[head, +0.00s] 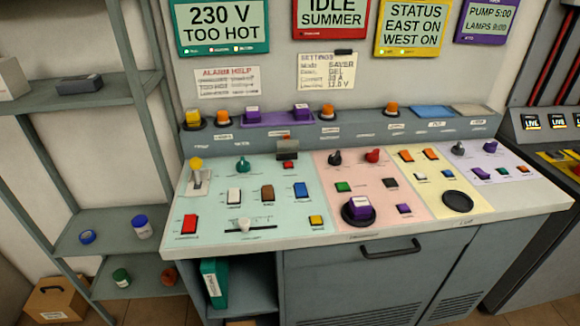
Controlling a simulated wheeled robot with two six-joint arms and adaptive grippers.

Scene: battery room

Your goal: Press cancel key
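A sloped control panel (270,222) stands ahead with keys, knobs and levers on coloured zones. The key labels are too small to read, so I cannot tell which one is the cancel key. On the left teal zone are a red key (190,224), a white key (234,196), a brown key (267,193), a blue key (300,190) and a yellow key (316,220). On the pink zone are a green key (343,187), a dark key (390,183) and a small purple key (403,209). Neither gripper is in view.
A purple cube (359,208) sits on a round black base on the panel. A slider (244,225) and a yellow-topped lever (197,165) stand on the left zone. A grey shelf (100,230) is at left. The cabinet handle (391,249) projects below the panel's front edge.

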